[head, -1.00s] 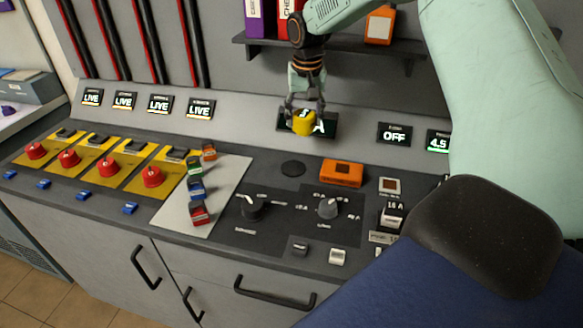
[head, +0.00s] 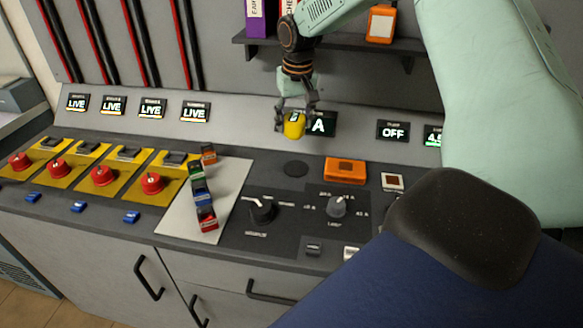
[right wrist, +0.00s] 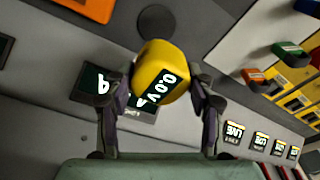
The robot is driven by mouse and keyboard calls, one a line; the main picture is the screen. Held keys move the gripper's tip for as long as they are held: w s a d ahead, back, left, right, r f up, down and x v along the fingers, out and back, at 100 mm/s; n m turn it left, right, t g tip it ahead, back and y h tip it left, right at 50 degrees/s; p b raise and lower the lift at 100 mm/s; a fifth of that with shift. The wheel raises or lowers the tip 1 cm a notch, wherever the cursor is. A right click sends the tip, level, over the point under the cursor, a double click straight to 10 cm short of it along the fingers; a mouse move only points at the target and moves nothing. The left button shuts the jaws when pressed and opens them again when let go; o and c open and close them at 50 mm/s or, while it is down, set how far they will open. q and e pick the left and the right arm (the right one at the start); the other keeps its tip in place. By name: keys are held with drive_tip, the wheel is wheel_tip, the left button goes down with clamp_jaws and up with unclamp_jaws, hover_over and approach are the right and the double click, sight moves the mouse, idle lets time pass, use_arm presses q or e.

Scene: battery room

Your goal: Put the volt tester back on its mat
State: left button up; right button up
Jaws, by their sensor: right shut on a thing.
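The yellow volt tester (head: 293,125) is held in the air in front of the sloped display panel. My right gripper (head: 296,108) is shut on it from above. In the right wrist view the tester (right wrist: 162,74) sits between the two fingers (right wrist: 158,82), tilted, with its black display reading 0.0 V. A round dark disc, which looks like the mat (head: 296,169), lies bare on the console below the tester. It also shows at the top of the right wrist view (right wrist: 158,22). My left gripper is not in view.
An orange box (head: 345,170) lies right of the disc, with rotary knobs (head: 262,210) in front. A pale plate (head: 230,190) with several coloured clips is at left, beside red buttons (head: 152,183) on yellow panels. A shelf (head: 340,46) runs above.

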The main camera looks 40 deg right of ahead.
drive_tip(key=shift+s+d+r, duration=0.1)
drive_tip(key=shift+s, duration=0.1)
drive_tip(key=shift+s+d+n, duration=0.1)
drive_tip(key=shift+d+n, duration=0.2)
drive_tip(key=shift+d, duration=0.1)
drive_tip(key=f, duration=0.6)
drive_tip(key=shift+a+f+b, duration=0.1)
drive_tip(key=shift+a+b, duration=0.2)
drive_tip(key=shift+d+f, duration=0.25)
drive_tip(key=shift+f, duration=0.3)
drive_tip(key=f, duration=0.3)
drive_tip(key=shift+w+a+f, duration=0.1)
drive_tip(key=shift+w+a, duration=0.1)
drive_tip(key=shift+w, duration=0.1)
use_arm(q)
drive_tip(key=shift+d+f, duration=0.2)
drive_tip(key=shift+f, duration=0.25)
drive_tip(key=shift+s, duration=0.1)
use_arm(e)
drive_tip(key=shift+s+d, duration=0.1)
